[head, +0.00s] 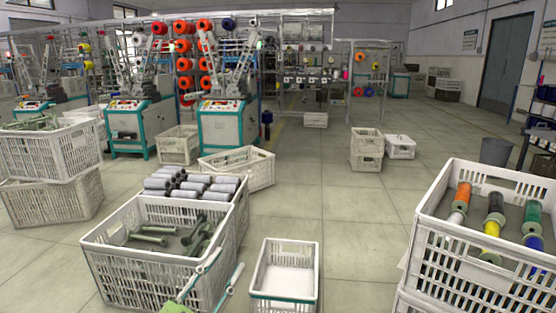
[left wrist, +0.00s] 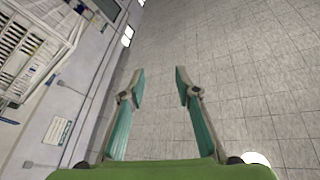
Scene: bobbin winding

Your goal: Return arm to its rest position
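My left gripper (head: 222,262) comes in at the bottom of the head view, in front of the crate of green bobbins. Its two fingers are spread apart with nothing between them. In the left wrist view the same gripper (left wrist: 159,76) shows open and empty, with a wall and a plain tiled surface behind it. The crate (head: 150,270) holds several green bobbins (head: 150,238) lying loose. Whether the gripper touches the crate I cannot tell. My right gripper is not in view.
A small white crate (head: 287,252), seemingly empty, stands just right of the gripper. A crate (head: 455,250) with coloured bobbins stands at the right. White bobbins (head: 190,185) fill a crate behind. Winding machines (head: 225,130) stand farther back. Clear floor (head: 360,220) lies between the front crates.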

